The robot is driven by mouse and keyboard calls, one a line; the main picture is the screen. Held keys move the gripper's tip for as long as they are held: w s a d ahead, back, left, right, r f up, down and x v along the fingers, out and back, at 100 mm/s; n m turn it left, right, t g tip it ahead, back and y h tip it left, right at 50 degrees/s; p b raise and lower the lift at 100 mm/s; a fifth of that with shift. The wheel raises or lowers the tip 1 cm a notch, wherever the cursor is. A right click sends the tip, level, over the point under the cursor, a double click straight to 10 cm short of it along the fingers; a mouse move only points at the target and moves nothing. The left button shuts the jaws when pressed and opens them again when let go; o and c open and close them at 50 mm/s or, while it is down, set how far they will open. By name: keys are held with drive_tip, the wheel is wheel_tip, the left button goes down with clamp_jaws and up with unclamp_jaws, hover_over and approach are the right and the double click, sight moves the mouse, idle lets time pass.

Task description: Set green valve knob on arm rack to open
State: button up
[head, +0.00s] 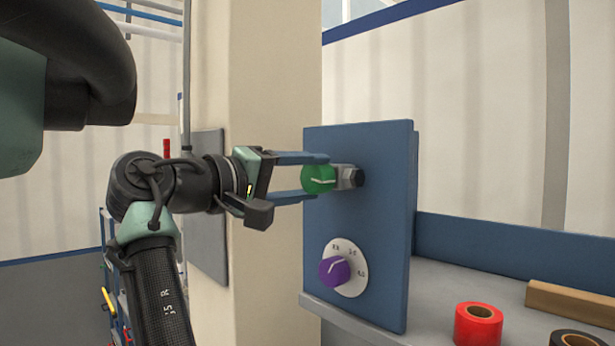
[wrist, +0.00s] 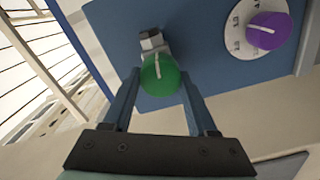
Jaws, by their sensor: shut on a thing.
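The green valve knob (head: 319,179) is round with a pale line across its face. It sits on a grey metal fitting (head: 346,177) on an upright blue panel (head: 380,250). My gripper (head: 322,177) reaches in from the left with its two blue fingers above and below the knob, shut on it. In the wrist view the green knob (wrist: 160,75) lies between the fingertips (wrist: 160,80), with its pale line running nearly up and down. The far sides of the fingertips are partly hidden behind the knob.
A purple knob (head: 334,271) on a white numbered dial (head: 352,284) is lower on the panel. A red tape roll (head: 478,325), a black roll (head: 577,339) and a wooden block (head: 575,302) lie on the grey bench (head: 450,276) at right. A beige column (head: 275,80) stands behind my gripper.

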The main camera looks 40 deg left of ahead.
drive_tip(key=shift+r+n, duration=0.15)
drive_tip(key=shift+n, duration=0.65)
drive_tip(key=o, duration=1.2)
drive_tip(key=shift+a, duration=0.1)
drive_tip(key=shift+o, duration=0.8)
drive_tip(key=shift+f, duration=0.2)
